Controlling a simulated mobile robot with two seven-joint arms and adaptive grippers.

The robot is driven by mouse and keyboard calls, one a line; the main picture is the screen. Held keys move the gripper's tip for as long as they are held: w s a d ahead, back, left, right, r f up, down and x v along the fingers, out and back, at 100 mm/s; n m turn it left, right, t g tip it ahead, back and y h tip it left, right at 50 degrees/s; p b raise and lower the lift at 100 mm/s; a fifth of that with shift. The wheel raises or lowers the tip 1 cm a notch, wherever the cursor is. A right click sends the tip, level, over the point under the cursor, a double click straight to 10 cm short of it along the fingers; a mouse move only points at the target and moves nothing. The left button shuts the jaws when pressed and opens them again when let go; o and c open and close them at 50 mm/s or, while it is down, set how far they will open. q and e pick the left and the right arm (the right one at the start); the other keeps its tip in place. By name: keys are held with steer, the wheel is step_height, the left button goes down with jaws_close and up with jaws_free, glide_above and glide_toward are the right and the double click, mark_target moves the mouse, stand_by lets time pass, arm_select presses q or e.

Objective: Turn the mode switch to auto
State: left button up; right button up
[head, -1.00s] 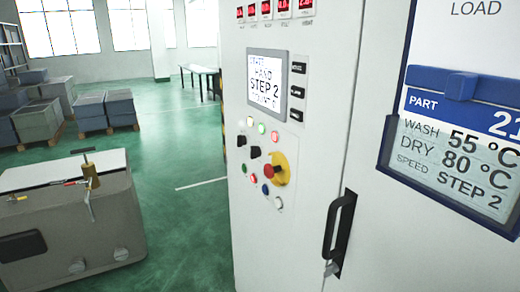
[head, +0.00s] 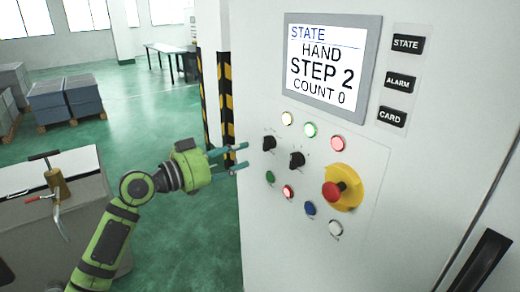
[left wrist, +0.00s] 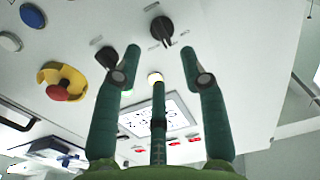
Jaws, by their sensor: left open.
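The white machine's control panel (head: 320,185) carries two black rotary switches, a left one (head: 269,143) and a right one (head: 297,160). Their labels are too small to read, so I cannot tell which is the mode switch. The screen (head: 325,62) reads HAND, STEP 2, COUNT 0. My left gripper (head: 243,157) is open and empty, just left of the left switch. In the left wrist view the picture is roughly upside down. There the left switch (left wrist: 162,30) lies ahead between the open fingers (left wrist: 160,55), apparently untouched. The right switch (left wrist: 106,57) is beside a finger.
A red emergency stop (head: 337,192) on a yellow plate sits right of the switches. Several coloured buttons surround them, including a lit green one (head: 310,130).

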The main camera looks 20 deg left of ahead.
mark_target(264, 144)
arm_select(q)
steer(key=p+x, duration=0.1)
steer(key=x, duration=0.1)
steer(key=p+x, duration=0.1)
steer(key=x, duration=0.1)
steer(key=p+x, duration=0.1)
steer(key=x, duration=0.1)
steer(key=shift+w+d+r, duration=0.2)
steer(key=shift+w+r, duration=0.05)
steer(key=shift+w+d+p, duration=0.1)
steer(key=shift+p, duration=0.2)
steer(key=shift+f, duration=0.1)
jaws_close()
arm_select(e)
steer(key=r, duration=0.3)
steer(key=shift+w+a+r, duration=0.15)
steer(key=shift+a+r, duration=0.15)
